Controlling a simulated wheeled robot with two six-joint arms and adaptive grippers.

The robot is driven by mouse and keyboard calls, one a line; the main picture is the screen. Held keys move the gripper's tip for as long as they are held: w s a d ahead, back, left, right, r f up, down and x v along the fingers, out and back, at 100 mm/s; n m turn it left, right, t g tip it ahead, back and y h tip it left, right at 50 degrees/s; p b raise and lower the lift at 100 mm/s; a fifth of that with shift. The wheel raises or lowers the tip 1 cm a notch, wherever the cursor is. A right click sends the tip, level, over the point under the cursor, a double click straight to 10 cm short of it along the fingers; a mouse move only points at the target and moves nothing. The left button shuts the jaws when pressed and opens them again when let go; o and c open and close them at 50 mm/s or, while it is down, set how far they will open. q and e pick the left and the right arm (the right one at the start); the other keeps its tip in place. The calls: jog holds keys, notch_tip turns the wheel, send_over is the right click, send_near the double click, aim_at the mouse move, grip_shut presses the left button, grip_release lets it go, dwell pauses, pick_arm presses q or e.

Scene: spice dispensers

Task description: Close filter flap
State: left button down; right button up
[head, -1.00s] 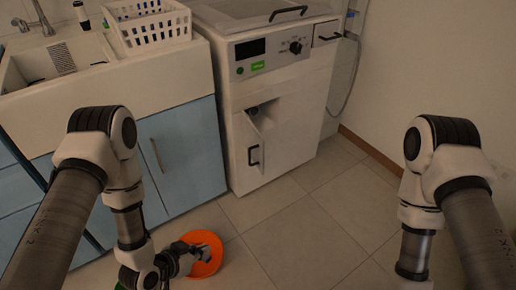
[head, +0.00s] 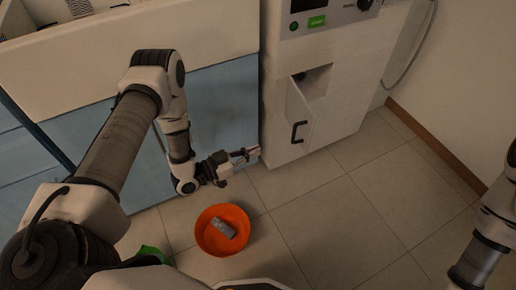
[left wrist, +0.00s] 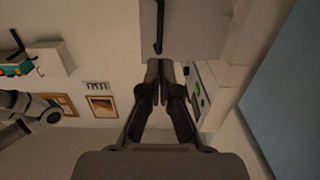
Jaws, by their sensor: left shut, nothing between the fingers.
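The filter flap (head: 297,112) is a white door with a black handle (head: 299,132) on the lower front of the white machine (head: 345,105). It stands ajar, tilted out, with a dark opening (head: 314,80) showing above and behind it. My left gripper (head: 252,153) is shut and empty, left of and a little below the handle, apart from the flap. In the left wrist view, its fingertips (left wrist: 165,68) are together, just below a black bar like the handle (left wrist: 158,28) on a pale panel. My right gripper is out of view; only part of that arm shows.
An orange bowl (head: 208,246) with a grey block (head: 223,228) in it sits on the tiled floor below my left gripper. A green object (head: 150,253) lies at lower left. Blue cabinets (head: 225,110) stand left of the machine. Floor in front of the machine is clear.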

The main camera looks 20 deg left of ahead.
pick_arm(q)
jog(key=b+x, duration=0.2)
jog(key=x, duration=0.9)
jog(key=shift+b, duration=0.35)
jog(key=shift+w+d, duration=0.1)
